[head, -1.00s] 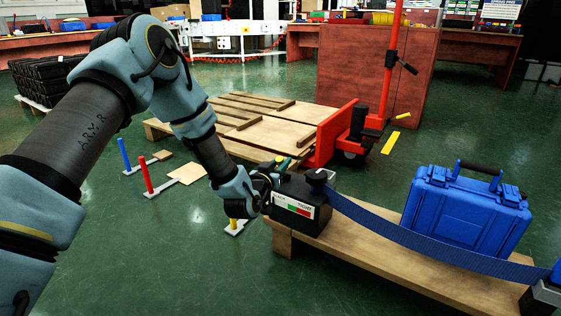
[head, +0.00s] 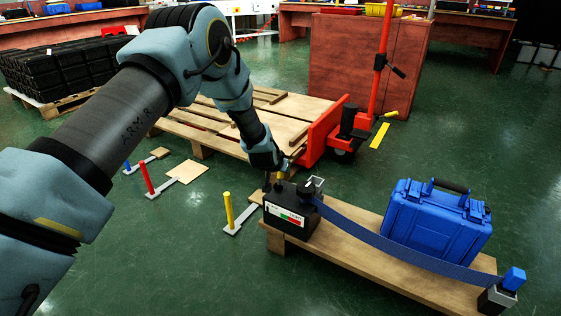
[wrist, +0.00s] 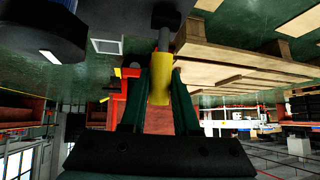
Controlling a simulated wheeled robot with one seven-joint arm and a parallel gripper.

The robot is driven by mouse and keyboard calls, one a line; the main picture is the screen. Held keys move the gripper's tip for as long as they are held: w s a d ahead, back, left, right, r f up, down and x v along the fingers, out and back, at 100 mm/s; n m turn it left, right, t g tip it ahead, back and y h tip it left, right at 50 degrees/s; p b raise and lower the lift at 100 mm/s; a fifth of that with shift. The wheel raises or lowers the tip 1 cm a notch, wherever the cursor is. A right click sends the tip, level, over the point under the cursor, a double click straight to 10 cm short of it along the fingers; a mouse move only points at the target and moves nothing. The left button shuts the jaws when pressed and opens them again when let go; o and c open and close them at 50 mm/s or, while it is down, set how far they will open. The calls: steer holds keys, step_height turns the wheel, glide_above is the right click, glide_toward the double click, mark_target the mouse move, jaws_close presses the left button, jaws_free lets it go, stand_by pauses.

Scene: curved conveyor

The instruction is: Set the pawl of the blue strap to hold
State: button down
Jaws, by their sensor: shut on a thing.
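A black ratchet box (head: 290,214) with a white, red and green label stands on the left end of a wooden plank. The blue strap (head: 400,255) runs from it, sagging, to a blue-topped post (head: 511,281) at the right end. A small yellow handle (head: 281,176) stands at the back left of the box, below my gripper (head: 282,171). In the wrist view, my gripper (wrist: 160,88) is shut on this yellow handle (wrist: 161,92), which joins a dark stem. I cannot tell which position the pawl is in.
A blue case (head: 437,222) stands on the plank (head: 360,258) behind the strap. Yellow (head: 228,208) and red (head: 146,177) posts stand to the left. Green floor is clear in front.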

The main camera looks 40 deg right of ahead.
steer(key=shift+d+f+y+p, duration=0.1)
steer(key=shift+d+y+p, duration=0.15)
steer(key=shift+y+p, duration=0.2)
steer(key=shift+w+f, duration=0.1)
steer(key=c, duration=0.7)
jaws_free()
steer(key=shift+o, duration=0.2)
steer(key=p+v, duration=0.2)
steer(key=v, duration=0.8)
steer(key=shift+a+r+p, duration=0.2)
steer(key=shift+r+p, duration=0.15)
